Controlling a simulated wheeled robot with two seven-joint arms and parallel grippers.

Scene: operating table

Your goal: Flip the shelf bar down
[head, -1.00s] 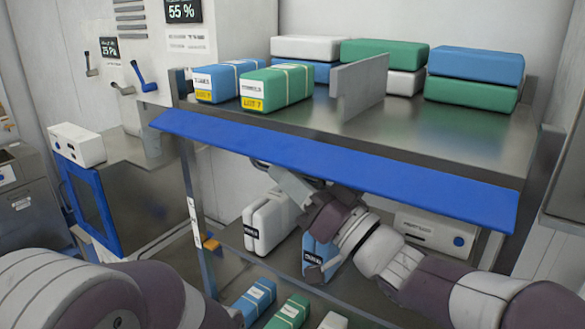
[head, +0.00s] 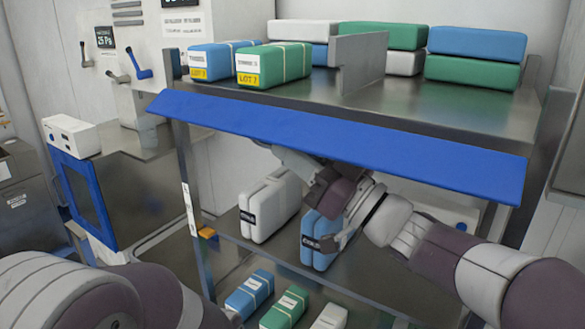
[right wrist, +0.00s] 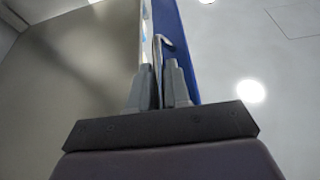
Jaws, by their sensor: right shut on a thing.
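The shelf bar is a long blue panel (head: 345,147) along the front edge of the upper metal shelf, sloping outward and down in the head view. It shows as a blue strip (right wrist: 185,50) behind the fingers in the right wrist view. My right gripper (head: 283,153) reaches under the bar left of its middle, its fingertips partly hidden by the bar. In the right wrist view the fingers (right wrist: 160,78) are closed around a thin bent metal piece, seemingly the bar's handle. My left arm is at the lower left; its gripper is out of view.
Blue and green packs (head: 275,63) and a grey divider (head: 361,62) stand on the upper shelf. A white case (head: 268,207) and a blue case (head: 318,238) stand below, close to my right arm. A blue-framed cabinet (head: 85,200) is at left.

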